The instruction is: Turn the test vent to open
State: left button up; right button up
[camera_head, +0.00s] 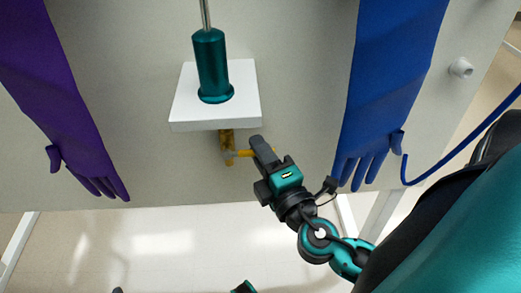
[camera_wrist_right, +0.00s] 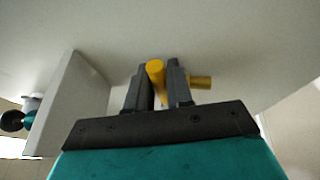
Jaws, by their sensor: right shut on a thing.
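The test vent is a small yellow valve (camera_head: 228,146) on the pale panel, just below a white shelf block. Its yellow handle bar (camera_head: 243,153) points right, towards my right gripper (camera_head: 260,150). In the right wrist view, the right gripper (camera_wrist_right: 160,82) has its two dark fingers closed on either side of a yellow rod (camera_wrist_right: 155,68). Another yellow piece (camera_wrist_right: 201,82) sticks out to the right behind the fingers. The fingers hide part of the valve.
The white block (camera_head: 245,112) carries a teal cylinder (camera_head: 212,65) with a metal rod. A purple glove (camera_head: 50,90) hangs at the left and a blue glove (camera_head: 390,80) hangs close to the right of my gripper. Below the panel is open floor.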

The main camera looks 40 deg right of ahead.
grip_shut()
